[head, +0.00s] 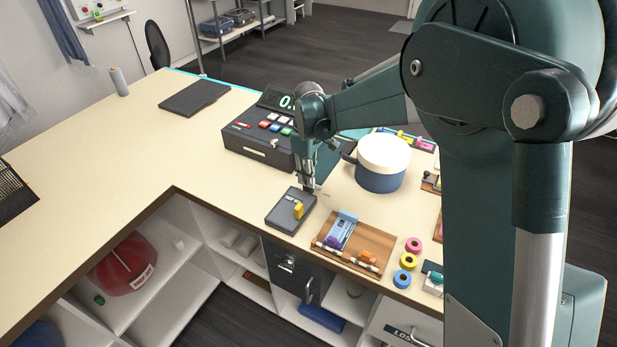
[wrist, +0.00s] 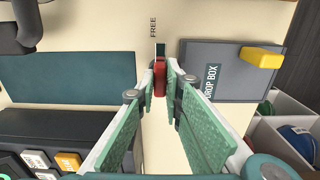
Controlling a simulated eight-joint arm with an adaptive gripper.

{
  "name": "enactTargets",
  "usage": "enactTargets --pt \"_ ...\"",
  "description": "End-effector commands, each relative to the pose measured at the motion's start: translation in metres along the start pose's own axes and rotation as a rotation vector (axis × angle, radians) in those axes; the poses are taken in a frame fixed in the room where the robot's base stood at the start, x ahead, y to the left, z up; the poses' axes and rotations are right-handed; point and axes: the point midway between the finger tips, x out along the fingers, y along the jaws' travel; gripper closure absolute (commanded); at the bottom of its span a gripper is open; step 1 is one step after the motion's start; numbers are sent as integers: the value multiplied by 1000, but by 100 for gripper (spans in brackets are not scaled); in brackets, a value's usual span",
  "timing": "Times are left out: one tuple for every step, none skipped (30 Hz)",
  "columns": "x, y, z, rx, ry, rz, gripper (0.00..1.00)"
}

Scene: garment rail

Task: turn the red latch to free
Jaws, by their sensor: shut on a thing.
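The red latch (wrist: 159,78) stands between my gripper's fingertips in the wrist view. My gripper (wrist: 167,77) is shut on it, with a finger on each side. The printed word FREE (wrist: 153,27) is on the pale counter just above the latch in that view. A small dark piece (wrist: 160,50) lies between the word and the latch. In the head view my gripper (head: 308,187) points down at the counter beside the drop box; the latch is hard to make out there.
A white-and-blue pot (head: 381,172) and a wooden tray (head: 322,241) are close on the right. The left counter is mostly clear.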

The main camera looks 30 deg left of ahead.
Motion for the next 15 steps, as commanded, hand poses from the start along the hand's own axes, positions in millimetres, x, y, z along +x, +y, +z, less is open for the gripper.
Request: enactTargets --pt "-1 1 -1 0 1 1 100" --pt "-1 1 -1 0 1 1 100" --pt "-1 1 -1 0 1 1 100" --pt "-1 1 -1 0 1 1 87" --pt "-1 1 -1 0 1 1 83" --pt "-1 1 -1 0 1 1 77" --pt "-1 1 -1 0 1 1 74" --pt "-1 0 -1 0 1 1 74" --pt "-1 0 -1 1 1 1 74" --pt "0 0 -1 1 1 1 74" --pt "0 0 -1 1 1 1 74" --pt "0 0 0 1 1 1 74" --pt "0 0 0 1 1 1 74" --pt "0 0 0 1 1 1 74" --pt "0 0 0 1 1 0 74"
